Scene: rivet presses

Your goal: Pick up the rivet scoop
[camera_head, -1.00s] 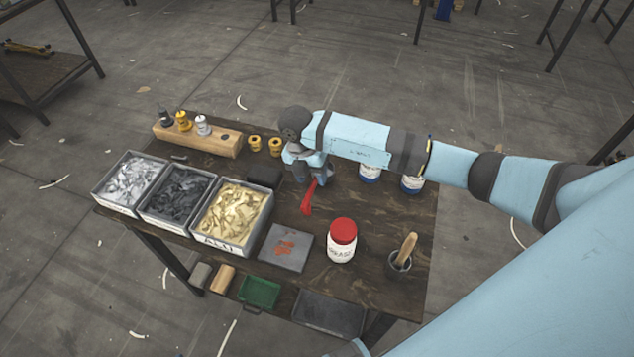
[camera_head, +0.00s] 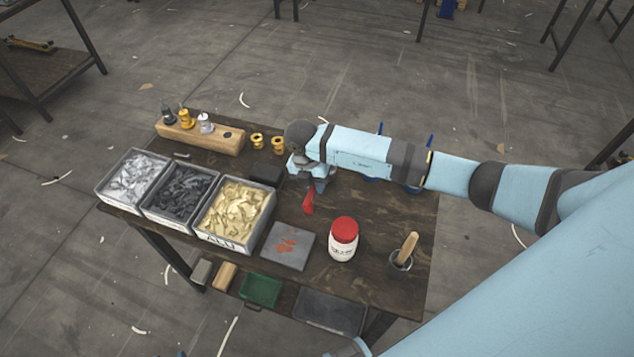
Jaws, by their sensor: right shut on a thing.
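The rivet scoop shows as a red piece (camera_head: 308,203) sticking out below my right gripper, over the middle of the dark workbench (camera_head: 385,225). My right gripper (camera_head: 317,186) points down and is shut on it. The rest of the scoop is hidden by the fingers and wrist. I cannot tell whether the scoop touches the bench top.
Three bins of silver, dark and gold rivets (camera_head: 232,216) stand at the left. A wooden block (camera_head: 200,137) stands behind. Blue-edged containers are partly behind my arm.

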